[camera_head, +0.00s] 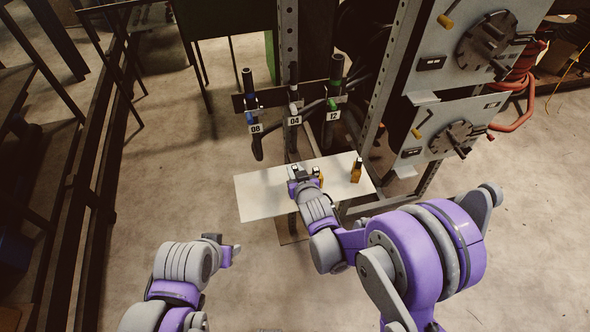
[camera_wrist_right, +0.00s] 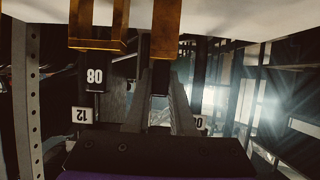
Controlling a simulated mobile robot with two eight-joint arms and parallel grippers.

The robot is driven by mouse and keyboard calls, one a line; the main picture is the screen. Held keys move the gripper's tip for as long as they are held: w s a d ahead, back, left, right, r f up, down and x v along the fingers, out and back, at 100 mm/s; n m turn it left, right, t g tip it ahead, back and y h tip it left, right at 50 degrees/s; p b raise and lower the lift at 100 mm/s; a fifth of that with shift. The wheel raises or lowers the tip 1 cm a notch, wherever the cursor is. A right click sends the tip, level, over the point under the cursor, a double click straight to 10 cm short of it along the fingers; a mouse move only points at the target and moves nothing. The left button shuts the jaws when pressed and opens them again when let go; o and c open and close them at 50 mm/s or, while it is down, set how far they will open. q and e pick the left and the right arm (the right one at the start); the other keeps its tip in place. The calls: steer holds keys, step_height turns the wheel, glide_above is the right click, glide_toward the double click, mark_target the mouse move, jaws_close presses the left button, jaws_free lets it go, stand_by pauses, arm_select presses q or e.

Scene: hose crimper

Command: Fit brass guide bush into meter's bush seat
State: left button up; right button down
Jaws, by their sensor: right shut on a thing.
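My right gripper (camera_head: 298,174) is over the pale shelf, shut on a brass piece (camera_wrist_right: 165,30) that shows at the fingertips in the wrist view. I take this to be the guide bush. A second brass, frame-like piece (camera_wrist_right: 97,42) is beside it, to the left in that view. In the head view a small yellow-brass piece (camera_head: 317,174) shows just right of the gripper; I cannot tell which piece it is. The meter and its bush seat cannot be made out for sure. My left gripper (camera_head: 229,252) is low, left of the shelf; its jaw opening is unclear.
The pale shelf (camera_head: 262,197) also carries a yellow piece with a dark top (camera_head: 356,171) on the right. A grey machine cabinet (camera_head: 447,110) stands right.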

steer(key=shift+f, duration=0.1)
steer(key=shift+f, duration=0.15)
steer(key=c, duration=0.8)
jaws_free()
steer(key=shift+o, duration=0.2)
steer(key=shift+r, duration=0.25)
steer(key=shift+s+r, duration=0.15)
steer(key=shift+r, duration=0.05)
steer(key=v, duration=1.2)
steer(key=s+d+r+m+g+h, duration=0.1)
steer(key=s+d+m+g+h, duration=0.3)
steer(key=d, duration=0.7)
steer(key=s+d+g, duration=0.1)
steer(key=s+d, duration=0.2)
steer(key=s, duration=0.3)
steer(key=s+d+g, duration=0.1)
steer(key=s+d, duration=0.2)
steer(key=s, duration=0.4)
steer(key=shift+s+d+r+g, duration=0.15)
steer(key=shift+d+r+g, duration=0.15)
steer(key=shift+d+g, duration=0.1)
